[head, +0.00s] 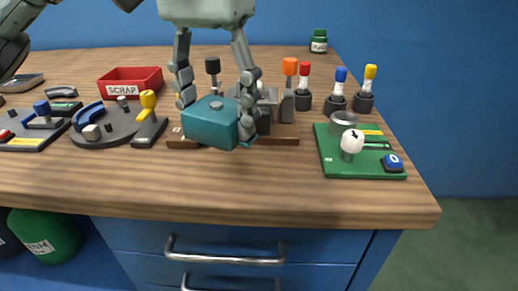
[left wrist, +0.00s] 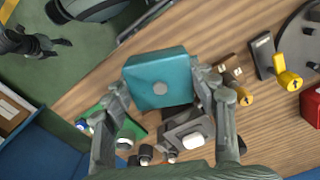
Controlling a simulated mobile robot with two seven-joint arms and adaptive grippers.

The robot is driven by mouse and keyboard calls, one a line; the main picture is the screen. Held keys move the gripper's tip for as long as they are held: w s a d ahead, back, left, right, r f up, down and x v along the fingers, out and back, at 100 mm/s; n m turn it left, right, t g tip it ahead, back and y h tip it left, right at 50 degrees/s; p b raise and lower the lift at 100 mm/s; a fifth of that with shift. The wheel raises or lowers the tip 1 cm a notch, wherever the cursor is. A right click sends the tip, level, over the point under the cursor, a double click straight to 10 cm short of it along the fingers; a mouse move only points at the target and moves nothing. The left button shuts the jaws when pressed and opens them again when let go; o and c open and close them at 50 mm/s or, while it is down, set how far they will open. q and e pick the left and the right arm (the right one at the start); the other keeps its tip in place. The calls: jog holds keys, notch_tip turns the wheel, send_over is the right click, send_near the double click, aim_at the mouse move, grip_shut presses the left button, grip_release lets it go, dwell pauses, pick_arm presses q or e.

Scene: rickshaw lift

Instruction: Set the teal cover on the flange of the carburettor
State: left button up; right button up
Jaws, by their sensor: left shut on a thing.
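The teal cover (head: 212,123) is a rounded box with a small round boss on one face. My left gripper (head: 217,108) is shut on it, one finger at each side, and holds it above the bench. The cover also shows between the fingers in the left wrist view (left wrist: 160,78). A grey metal block (head: 268,106) on a brown base, apparently the carburettor, stands just behind and right of the cover, partly hidden. Its flange is not clear. It also shows below the cover in the left wrist view (left wrist: 184,130). My right gripper (left wrist: 38,43) hangs away over the floor; its opening is unclear.
A green board (head: 345,165) with a grey cup and knobs stands to the right. Orange, red, blue and yellow-topped posts stand behind it and the block. A red scrap bin (head: 130,83) and a dark round plate (head: 115,125) are left. The front bench strip is clear.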

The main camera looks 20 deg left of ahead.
pick_arm(q)
send_over(259, 164)
notch_tip(259, 164, down, 4)
jog(key=shift+d, duration=0.1)
notch_tip(259, 164, down, 3)
jog(key=shift+f+b, duration=0.2)
jog(key=shift+b, duration=0.3)
jog(key=shift+f, duration=0.2)
pick_arm(e)
jog(key=shift+w+a+r+t, duration=0.2)
jog(key=shift+a+r+t, duration=0.05)
jog(key=shift+r, duration=0.35)
jog(key=shift+w+a+r+t, duration=0.2)
jog(key=shift+r+t, duration=0.05)
jog(key=shift+r, duration=0.3)
jog(key=shift+w+a, duration=0.15)
jog(key=shift+w, duration=0.05)
pick_arm(q)
jog(key=shift+f, duration=0.15)
jog(key=o, duration=1.2)
pick_arm(e)
jog(key=shift+w+a+r+t+y, duration=0.1)
jog(key=shift+w+a+t+y, duration=0.2)
jog(key=shift+w+a+t, duration=0.15)
jog(key=shift+d, duration=0.1)
